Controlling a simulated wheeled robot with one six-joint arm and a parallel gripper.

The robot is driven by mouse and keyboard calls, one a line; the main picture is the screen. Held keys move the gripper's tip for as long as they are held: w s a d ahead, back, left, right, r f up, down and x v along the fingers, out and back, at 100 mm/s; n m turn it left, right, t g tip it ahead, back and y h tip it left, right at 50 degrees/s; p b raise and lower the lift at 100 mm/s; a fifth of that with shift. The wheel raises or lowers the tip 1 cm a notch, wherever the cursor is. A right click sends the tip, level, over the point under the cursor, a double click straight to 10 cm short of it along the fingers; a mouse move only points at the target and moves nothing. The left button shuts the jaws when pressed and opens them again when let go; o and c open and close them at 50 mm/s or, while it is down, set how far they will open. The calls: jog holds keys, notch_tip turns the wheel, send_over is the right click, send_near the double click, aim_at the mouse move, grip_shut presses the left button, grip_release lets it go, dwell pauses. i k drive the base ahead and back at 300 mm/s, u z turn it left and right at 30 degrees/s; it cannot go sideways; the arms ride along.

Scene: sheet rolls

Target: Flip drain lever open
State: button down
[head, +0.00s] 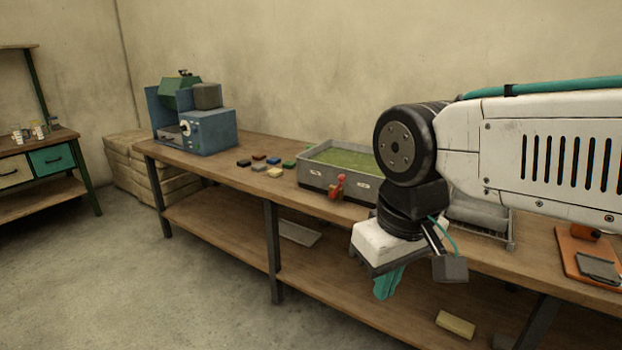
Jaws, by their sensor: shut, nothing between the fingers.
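A grey rectangular tub (318,179) filled with green liquid stands on the wooden bench. A red lever (338,187) sits on the front side of the tub, toward its right part, and stands roughly upright. My gripper (386,284) has teal fingers that point down, in front of the bench and to the right of and below the lever. It is shut and empty, apart from the lever. My arm hides the right end of the tub.
A blue machine (205,132) stands on the bench's left end. Several small coloured blocks (274,172) lie between it and the tub. A wire rack (480,215) and an orange board (584,262) are at the right. The floor (190,270) in front is clear.

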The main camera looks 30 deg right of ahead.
aim_at(338, 188)
jog(key=z, duration=0.05)
jog(key=i, duration=0.7)
jog(key=z, duration=0.9)
jog(key=i, duration=0.45)
jog(key=z, duration=0.4)
